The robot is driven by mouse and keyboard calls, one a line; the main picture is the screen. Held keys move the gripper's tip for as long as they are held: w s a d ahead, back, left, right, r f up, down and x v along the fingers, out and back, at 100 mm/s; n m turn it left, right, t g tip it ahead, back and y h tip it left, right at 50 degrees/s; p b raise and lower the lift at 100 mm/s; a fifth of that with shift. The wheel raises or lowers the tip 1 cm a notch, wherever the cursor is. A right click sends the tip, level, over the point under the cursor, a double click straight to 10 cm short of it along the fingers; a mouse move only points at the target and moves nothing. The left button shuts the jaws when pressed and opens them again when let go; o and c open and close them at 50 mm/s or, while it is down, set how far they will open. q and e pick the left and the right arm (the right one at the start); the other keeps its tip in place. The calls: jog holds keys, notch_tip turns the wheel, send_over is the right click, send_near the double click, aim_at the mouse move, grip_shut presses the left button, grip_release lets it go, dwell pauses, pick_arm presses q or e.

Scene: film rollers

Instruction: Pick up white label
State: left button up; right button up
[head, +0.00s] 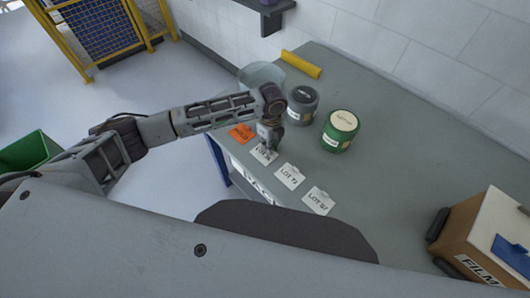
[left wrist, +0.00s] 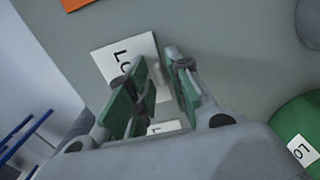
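Several flat labels lie in a row along the table's front edge. A white label (head: 261,157) lies under my left gripper (head: 267,143) and is partly covered by it. It also shows in the left wrist view (left wrist: 112,57), beneath and between the green-padded fingers of my left gripper (left wrist: 160,80). The fingers are apart, with nothing seen gripped between them. Two more white labels, marked LOT, lie to the right, a nearer one (head: 289,176) and a farther one (head: 318,201). My right gripper is not in view.
An orange label (head: 241,133) lies just left of the gripper. A grey jar (head: 302,105) and a green jar (head: 339,132) stand behind it. A clear bowl (head: 262,75) and a yellow roll (head: 301,64) are farther back. A FILM box (head: 485,235) stands at right. The table's middle right is clear.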

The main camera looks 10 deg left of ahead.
pick_arm(q)
grip_shut()
jog(key=shift+r, duration=0.15)
notch_tip(320, 180, up, 10)
dwell(0.7)
jog(key=shift+d, duration=0.1)
dwell(0.4)
